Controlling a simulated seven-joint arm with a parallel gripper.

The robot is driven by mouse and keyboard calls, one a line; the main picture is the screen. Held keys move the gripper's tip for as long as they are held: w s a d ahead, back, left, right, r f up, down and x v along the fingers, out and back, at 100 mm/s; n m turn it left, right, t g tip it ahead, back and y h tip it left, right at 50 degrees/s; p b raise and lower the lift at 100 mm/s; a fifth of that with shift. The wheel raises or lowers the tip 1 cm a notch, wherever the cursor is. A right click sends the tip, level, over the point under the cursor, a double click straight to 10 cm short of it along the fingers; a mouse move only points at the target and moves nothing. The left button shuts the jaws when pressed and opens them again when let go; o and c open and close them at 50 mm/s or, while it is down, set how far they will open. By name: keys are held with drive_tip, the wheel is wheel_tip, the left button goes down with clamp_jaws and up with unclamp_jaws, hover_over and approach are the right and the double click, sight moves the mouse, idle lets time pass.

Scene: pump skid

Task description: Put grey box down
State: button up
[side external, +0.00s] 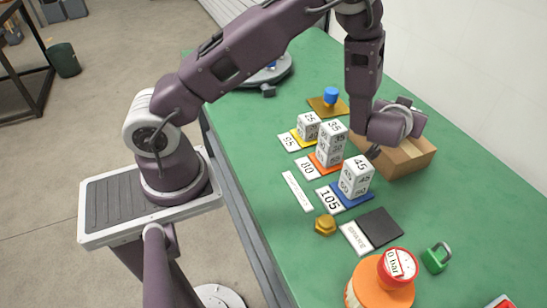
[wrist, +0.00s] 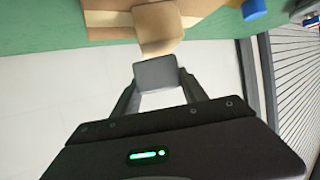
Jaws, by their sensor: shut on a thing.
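In the wrist view, a small dark grey box (wrist: 157,73) sits between the two fingers of my gripper (wrist: 160,88), which is shut on it. A tan piece (wrist: 158,30) shows just beyond the grey box; I cannot tell whether they touch. In the side view, my wrist is above the open brown carton (side external: 415,160) on the green table. The fingers and the held box are mostly hidden there by my arm. A flat dark grey square (side external: 379,227) lies on the table with a white label (side external: 356,238) beside it.
White numbered blocks stand in stacks on yellow, orange (side external: 324,160) and blue (side external: 353,195) pads. A brass nut (side external: 325,225), an orange cylinder with a gauge (side external: 380,283) and a green padlock (side external: 436,258) stand near the dark square. A blue knob (side external: 330,96) is farther back.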

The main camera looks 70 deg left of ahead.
drive_tip(key=s+a+f+n+g+y, duration=0.1)
drive_tip(key=s+a+n+g+y, duration=0.25)
drive_tip(key=s+a, duration=0.4)
drive_tip(key=n+g+y, duration=0.3)
drive_tip(key=n+g, duration=0.5)
hover_over(265, 159)
drive_tip(key=f, duration=0.7)
drive_tip(key=shift+w+a, duration=0.2)
drive_tip(key=shift+a, duration=0.05)
drive_tip(key=f, duration=0.5)
drive_tip(key=shift+s+d+f, duration=0.1)
drive_tip(key=shift+s+d, duration=0.05)
drive_tip(key=shift+d, duration=0.15)
drive_tip(key=shift+f, duration=0.2)
drive_tip(key=o, duration=1.5)
drive_tip(key=shift+f, duration=0.15)
